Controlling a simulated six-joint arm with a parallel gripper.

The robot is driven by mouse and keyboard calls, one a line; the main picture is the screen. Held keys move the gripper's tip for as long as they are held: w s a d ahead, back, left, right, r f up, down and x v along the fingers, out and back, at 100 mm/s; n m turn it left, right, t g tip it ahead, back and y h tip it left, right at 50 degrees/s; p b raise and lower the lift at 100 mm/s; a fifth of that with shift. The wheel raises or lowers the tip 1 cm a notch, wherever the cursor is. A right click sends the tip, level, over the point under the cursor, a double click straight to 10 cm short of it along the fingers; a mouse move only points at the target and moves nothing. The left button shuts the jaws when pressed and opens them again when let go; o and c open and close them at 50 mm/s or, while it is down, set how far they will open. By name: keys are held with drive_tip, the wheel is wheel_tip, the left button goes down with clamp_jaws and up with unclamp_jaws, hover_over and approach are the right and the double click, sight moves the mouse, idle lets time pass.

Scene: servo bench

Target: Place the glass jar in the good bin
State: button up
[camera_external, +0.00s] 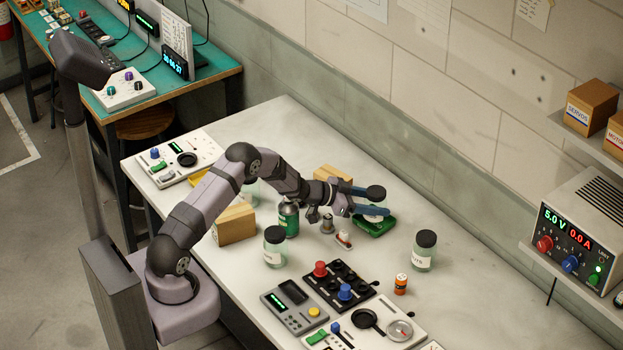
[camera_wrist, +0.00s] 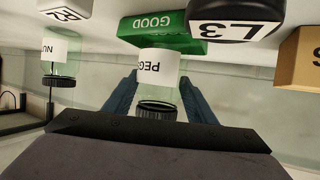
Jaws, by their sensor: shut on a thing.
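The glass jar (camera_wrist: 155,70), with a black lid and a white label reading upside down as "PEGS", sits between the two blue fingers of my gripper (camera_wrist: 155,95). In the external view my gripper (camera_external: 376,201) is shut on it, and its dark lid (camera_external: 376,191) shows at the fingertips. The jar's body is mostly hidden there by the near finger. The green good bin (camera_external: 374,227) lies just below the gripper. In the wrist view the bin (camera_wrist: 190,44) shows its "GOOD" label beyond the jar's base. I cannot tell whether the jar touches it.
Other lidded jars stand at the right (camera_external: 423,254) and front (camera_external: 275,250). A green can (camera_external: 288,218) and wooden box (camera_external: 234,226) are near my arm. A dark object labelled "L3" (camera_wrist: 235,22) is beside the bin. Control panels fill the front; the back right is clear.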

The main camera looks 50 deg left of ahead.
drive_tip(key=shift+f, duration=0.35)
drive_tip(key=shift+f, duration=0.2)
drive_tip(key=o, duration=1.2)
drive_tip(key=shift+c, duration=0.2)
